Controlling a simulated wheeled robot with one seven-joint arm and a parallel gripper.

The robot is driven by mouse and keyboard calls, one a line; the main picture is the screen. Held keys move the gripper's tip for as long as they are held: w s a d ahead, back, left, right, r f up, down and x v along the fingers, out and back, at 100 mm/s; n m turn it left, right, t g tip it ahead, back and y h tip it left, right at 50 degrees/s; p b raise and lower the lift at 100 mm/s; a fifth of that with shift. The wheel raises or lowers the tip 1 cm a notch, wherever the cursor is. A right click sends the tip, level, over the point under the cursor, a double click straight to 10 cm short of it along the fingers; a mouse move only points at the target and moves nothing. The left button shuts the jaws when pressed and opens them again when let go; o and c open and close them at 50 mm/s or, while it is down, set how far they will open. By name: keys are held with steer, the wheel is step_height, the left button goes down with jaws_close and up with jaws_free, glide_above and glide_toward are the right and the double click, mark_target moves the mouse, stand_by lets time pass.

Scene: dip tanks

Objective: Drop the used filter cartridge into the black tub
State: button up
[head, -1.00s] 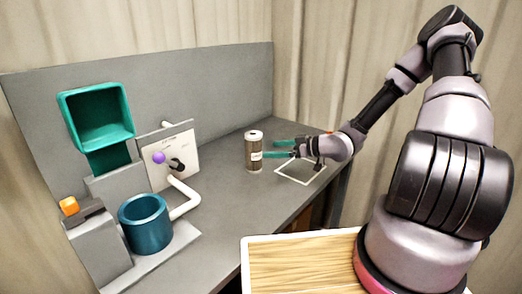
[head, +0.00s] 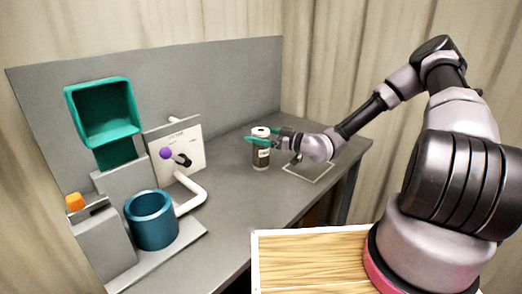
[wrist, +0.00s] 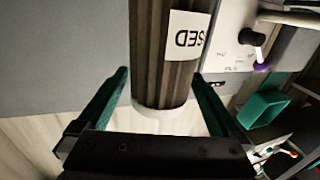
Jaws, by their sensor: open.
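The used filter cartridge (head: 261,158) is a brown ribbed cylinder with white ends and a white label. It stands upright on the grey bench. In the wrist view the cartridge (wrist: 163,55) lies between the two teal fingers, and its label reads "SED", upside down. My gripper (head: 262,138) is open with its fingers on either side of the cartridge near its upper part. It also shows in the wrist view (wrist: 160,100), with a gap at each finger. I see no black tub in these views.
A blue round tank (head: 151,220) stands at the bench's front left, with a teal open box (head: 104,112) above and behind it. A white square outline (head: 309,180) marks the bench right of the cartridge.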

steer(key=shift+x, duration=1.1)
jaws_close()
steer(key=shift+r, duration=0.15)
